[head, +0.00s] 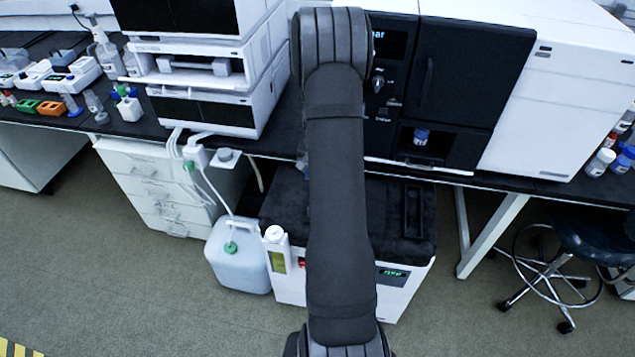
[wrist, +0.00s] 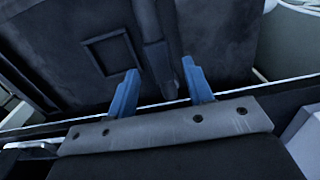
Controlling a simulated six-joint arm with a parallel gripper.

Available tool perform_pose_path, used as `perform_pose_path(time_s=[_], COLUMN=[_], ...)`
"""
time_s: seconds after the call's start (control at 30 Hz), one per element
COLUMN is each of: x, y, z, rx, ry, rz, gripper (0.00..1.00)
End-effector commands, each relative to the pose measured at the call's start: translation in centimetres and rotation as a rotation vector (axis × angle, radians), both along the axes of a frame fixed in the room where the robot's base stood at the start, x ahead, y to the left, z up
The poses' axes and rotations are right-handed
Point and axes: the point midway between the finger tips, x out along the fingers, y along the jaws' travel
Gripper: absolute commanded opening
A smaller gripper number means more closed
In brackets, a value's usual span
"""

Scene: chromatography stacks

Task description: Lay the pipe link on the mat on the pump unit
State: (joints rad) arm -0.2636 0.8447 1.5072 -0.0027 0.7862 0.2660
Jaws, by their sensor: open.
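The pump unit (head: 408,286) is a white box on the floor below the bench, with a green display on its front. Its dark, soft-looking top, seemingly the mat (head: 391,240), is partly hidden behind my arm. In the wrist view, my gripper (wrist: 160,65) has its two blue fingers apart over a dark surface. A dark ridge or bar (wrist: 153,40) runs between the fingers; I cannot tell if it is the pipe link or touches them. I cannot make out the pipe link for certain in either view. The head view hides most of my gripper behind my arm.
A rectangular recess (head: 413,210) lies at the right of the unit's top. A white jug (head: 238,262) with tubing stands left of the unit. White stacked instruments (head: 200,70) and a large black-and-white instrument (head: 470,80) stand on the bench above. A stool (head: 570,260) stands at right.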

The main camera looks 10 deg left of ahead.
Motion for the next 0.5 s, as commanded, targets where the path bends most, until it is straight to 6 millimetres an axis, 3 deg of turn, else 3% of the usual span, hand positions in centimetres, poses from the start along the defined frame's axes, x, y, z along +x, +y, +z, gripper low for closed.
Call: perform_pose_path(time_s=[0.2,0.5], x=[0.0,-0.1], y=[0.0,0.0], z=[4.5,7.0], rx=[0.001,0.000], ry=[-0.002,0.002], rz=[0.000,0.000], gripper=[0.47,0.47])
